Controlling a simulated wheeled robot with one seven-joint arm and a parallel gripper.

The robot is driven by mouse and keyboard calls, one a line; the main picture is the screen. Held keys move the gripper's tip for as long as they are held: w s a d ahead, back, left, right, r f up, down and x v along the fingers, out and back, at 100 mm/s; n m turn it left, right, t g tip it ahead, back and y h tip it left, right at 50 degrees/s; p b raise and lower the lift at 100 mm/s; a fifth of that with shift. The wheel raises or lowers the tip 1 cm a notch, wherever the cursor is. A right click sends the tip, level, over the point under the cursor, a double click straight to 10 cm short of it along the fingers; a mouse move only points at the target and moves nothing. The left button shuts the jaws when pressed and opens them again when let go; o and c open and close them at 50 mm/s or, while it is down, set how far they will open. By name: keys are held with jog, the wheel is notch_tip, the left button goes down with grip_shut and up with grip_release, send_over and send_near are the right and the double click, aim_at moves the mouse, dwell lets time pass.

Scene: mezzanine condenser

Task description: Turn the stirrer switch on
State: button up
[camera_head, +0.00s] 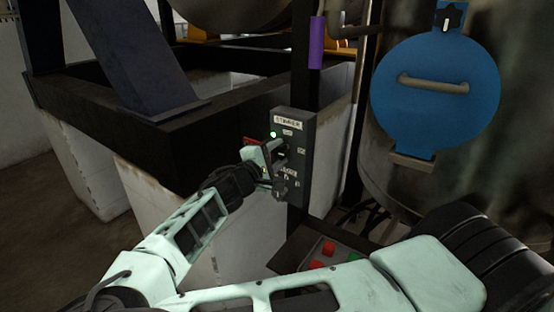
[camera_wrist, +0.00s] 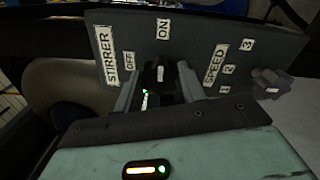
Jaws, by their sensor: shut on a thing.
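The stirrer panel (camera_head: 297,165) is a dark grey box on a dark post, and its labelled face fills the top of the wrist view (camera_wrist: 190,40). The stirrer switch (camera_wrist: 158,70) is a black knob with a small pale mark, which appears to point toward the ON label (camera_wrist: 163,28). The OFF label (camera_wrist: 130,62) is to its left. My gripper (camera_wrist: 157,88) is shut on the switch, one finger on each side; in the head view my gripper (camera_head: 274,154) is against the panel. A green lamp (camera_head: 273,134) is lit on the panel.
A blue round hatch (camera_head: 435,100) on a metal tank is at the right. A box with red and green buttons (camera_head: 318,262) is below. Dark steel framing (camera_head: 160,130) stands at the left.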

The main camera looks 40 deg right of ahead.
jog(key=shift+m, duration=0.4)
jog(key=o, duration=1)
jog(key=shift+c, duration=0.2)
jog(key=shift+a, duration=0.1)
jog(key=b+v, duration=0.5)
jog(key=v, duration=1.2)
jog(key=shift+s+a, duration=0.1)
